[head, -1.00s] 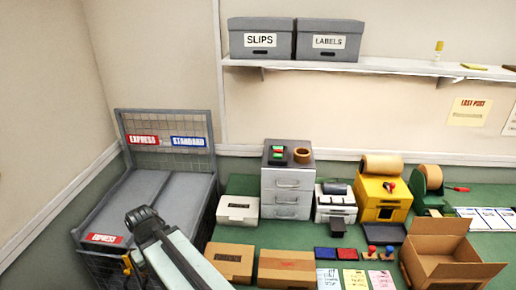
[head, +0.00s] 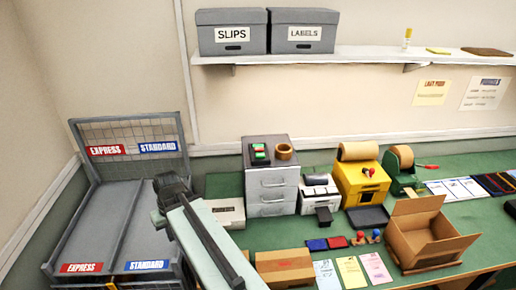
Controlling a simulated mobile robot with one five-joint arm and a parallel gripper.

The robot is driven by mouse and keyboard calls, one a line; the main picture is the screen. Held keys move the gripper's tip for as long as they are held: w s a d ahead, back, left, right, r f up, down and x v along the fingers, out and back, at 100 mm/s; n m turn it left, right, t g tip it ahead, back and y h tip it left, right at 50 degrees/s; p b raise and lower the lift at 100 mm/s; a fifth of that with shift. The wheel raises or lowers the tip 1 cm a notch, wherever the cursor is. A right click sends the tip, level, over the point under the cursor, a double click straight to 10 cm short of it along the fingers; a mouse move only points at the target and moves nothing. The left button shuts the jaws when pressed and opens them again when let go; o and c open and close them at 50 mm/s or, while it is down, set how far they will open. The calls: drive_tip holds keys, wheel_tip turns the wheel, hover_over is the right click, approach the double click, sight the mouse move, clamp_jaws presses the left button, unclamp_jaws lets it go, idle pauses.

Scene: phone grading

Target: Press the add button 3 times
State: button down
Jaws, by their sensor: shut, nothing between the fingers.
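A small dark device (head: 260,153) with a green button and a red button stands on top of the grey drawer cabinet (head: 272,193). Any marking that tells which one is the add button is too small to read. My arm rises from the bottom left, in front of the sorting cage and left of the cabinet, well apart from the device. Its dark joint shows at the upper end. My gripper cannot be made out.
A brown tape roll (head: 285,151) sits right beside the device. An open carton (head: 428,236) stands front right. A wire cage (head: 125,190) is at left.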

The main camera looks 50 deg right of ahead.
drive_tip(key=w+d+r+m+t+p, duration=0.2)
drive_tip(key=d+r+m+t+p, duration=0.2)
drive_tip(key=d+r+p, duration=1.05)
wheel_tip(320, 180, up, 13)
drive_tip(key=m+t+h+p, duration=0.2)
drive_tip(key=m+t+p, duration=0.1)
drive_tip(key=m+t, duration=0.1)
hover_over(262, 156)
drive_tip(key=shift+d, duration=0.15)
wheel_tip(262, 156, down, 9)
drive_tip(key=b, duration=0.8)
drive_tip(key=shift+b, duration=0.4)
drive_tip(key=shift+r, duration=0.1)
drive_tip(key=shift+f+b, duration=0.3)
drive_tip(key=shift+f, duration=0.1)
